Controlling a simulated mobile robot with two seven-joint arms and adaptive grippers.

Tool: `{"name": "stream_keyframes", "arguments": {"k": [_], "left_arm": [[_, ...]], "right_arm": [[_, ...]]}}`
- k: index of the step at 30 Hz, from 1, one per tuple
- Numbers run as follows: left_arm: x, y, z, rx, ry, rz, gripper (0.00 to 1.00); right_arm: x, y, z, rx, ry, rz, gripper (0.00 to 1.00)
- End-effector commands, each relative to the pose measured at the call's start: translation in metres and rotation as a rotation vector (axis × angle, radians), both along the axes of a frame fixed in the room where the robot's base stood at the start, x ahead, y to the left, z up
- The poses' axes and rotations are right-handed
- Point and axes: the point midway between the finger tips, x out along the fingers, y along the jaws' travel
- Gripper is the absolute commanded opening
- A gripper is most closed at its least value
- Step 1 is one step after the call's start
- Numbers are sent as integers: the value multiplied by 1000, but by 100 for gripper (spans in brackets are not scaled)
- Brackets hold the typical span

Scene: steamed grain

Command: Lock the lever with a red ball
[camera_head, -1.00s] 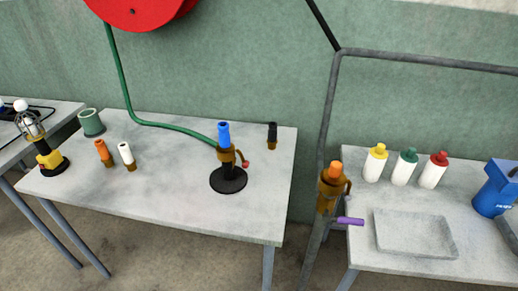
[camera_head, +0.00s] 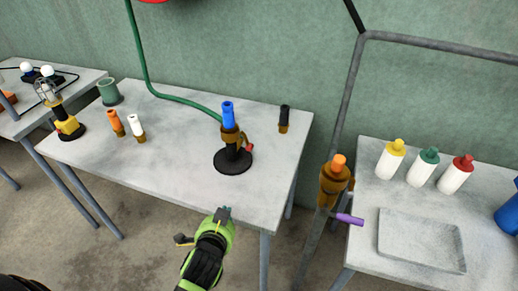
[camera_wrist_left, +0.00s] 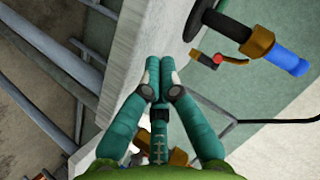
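The lever with the red ball (camera_head: 249,148) hangs on the right side of a brown fitting (camera_head: 231,135) with a blue nozzle (camera_head: 227,114). The fitting stands upright on a round black base (camera_head: 233,162) on the middle table. In the left wrist view, the red ball (camera_wrist_left: 218,59) and lever show right of the fingers, with the blue nozzle (camera_wrist_left: 290,62) farther right. My left gripper (camera_head: 223,213) is at the table's front edge, apart from the lever. In the wrist view its teal fingertips (camera_wrist_left: 159,72) meet, with nothing seen between them. My right gripper is out of view.
The table (camera_head: 180,170) is clear before the black base. Orange (camera_head: 115,122), white (camera_head: 136,127) and black (camera_head: 284,118) nozzles stand around it. A green hose (camera_head: 145,80) runs behind. A pipe with a brown valve (camera_head: 333,185) and purple lever (camera_head: 350,219) stands at right.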

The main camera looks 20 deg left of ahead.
Motion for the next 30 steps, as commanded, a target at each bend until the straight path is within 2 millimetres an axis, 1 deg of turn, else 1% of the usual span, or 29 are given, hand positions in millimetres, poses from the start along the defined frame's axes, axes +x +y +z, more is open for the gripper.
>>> {"name": "stream_keyframes", "arguments": {"k": [1,5,9,12,15,19,22,26,30], "left_arm": [[9,-3,5,41,-36,-23,0],[33,-12,25,169,-151,-97,0],[56,-29,49,322,-279,-186,0],[69,-45,66,426,-363,-248,0],[76,-57,77,504,-423,-296,0],[84,-63,81,538,-448,-316,0],[95,-62,82,538,-449,-316,0],[120,-62,83,535,-449,-316,0],[151,-61,82,533,-447,-314,0]], "right_arm": [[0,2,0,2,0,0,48],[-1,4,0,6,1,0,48],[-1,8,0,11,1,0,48],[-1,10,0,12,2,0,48],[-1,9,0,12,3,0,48],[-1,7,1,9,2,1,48],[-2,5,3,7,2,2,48],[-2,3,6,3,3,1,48],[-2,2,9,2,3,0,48]]}}
